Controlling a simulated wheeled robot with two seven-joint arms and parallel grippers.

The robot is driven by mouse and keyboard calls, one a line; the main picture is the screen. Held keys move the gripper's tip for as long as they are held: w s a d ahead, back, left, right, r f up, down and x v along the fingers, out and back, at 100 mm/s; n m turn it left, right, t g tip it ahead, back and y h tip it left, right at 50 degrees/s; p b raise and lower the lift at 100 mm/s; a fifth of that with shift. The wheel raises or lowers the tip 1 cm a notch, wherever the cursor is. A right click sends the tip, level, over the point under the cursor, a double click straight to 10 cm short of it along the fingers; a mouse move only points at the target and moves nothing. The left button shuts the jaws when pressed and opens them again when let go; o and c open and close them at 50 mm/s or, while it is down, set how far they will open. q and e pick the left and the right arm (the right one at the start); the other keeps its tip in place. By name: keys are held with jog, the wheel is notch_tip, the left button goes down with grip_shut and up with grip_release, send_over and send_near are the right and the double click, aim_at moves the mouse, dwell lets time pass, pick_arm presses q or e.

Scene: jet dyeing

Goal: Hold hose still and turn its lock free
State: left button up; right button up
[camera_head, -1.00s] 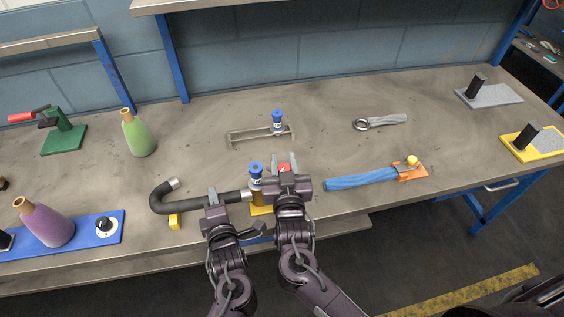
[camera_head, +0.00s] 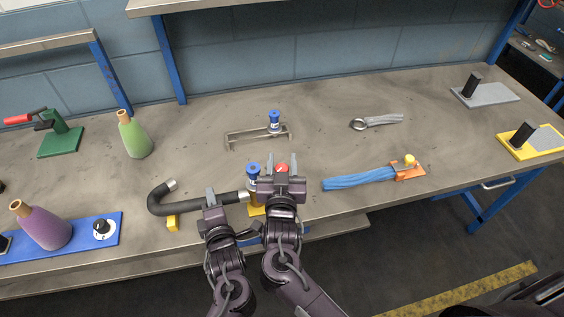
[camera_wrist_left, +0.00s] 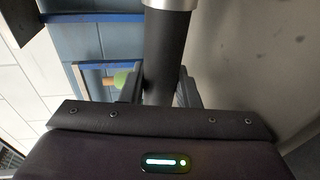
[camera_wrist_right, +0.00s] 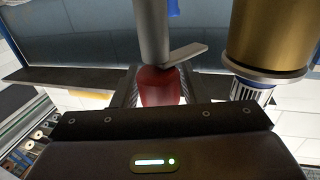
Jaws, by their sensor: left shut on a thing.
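The dark hose (camera_head: 187,206) curves along the bench front toward a brass fitting with a blue cap (camera_head: 253,174). My left gripper (camera_head: 210,198) is shut on the hose's straight part; the left wrist view shows the hose (camera_wrist_left: 165,60) between its fingers. My right gripper (camera_head: 282,170) is at the fitting's right, around a red lock handle (camera_head: 282,167). In the right wrist view the red handle (camera_wrist_right: 160,88) lies between the spread fingers, beside a grey post and the brass body (camera_wrist_right: 272,35). Whether the fingers touch the handle is hard to tell.
A wire stand with a blue-capped part (camera_head: 274,121) is behind the grippers. Green (camera_head: 134,138) and purple (camera_head: 43,228) bottles stand left.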

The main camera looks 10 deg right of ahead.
jog(key=v, duration=1.2)
jog(key=shift+o, duration=0.2)
jog(key=shift+o, duration=1.1)
jog(key=shift+d, duration=0.1)
jog(key=d+n+g+y, duration=0.3)
jog(key=d+n+y, duration=0.7)
jog(key=y, duration=0.5)
jog(key=x, duration=1.2)
jog(key=shift+a+r, duration=0.2)
jog(key=shift+a, duration=0.1)
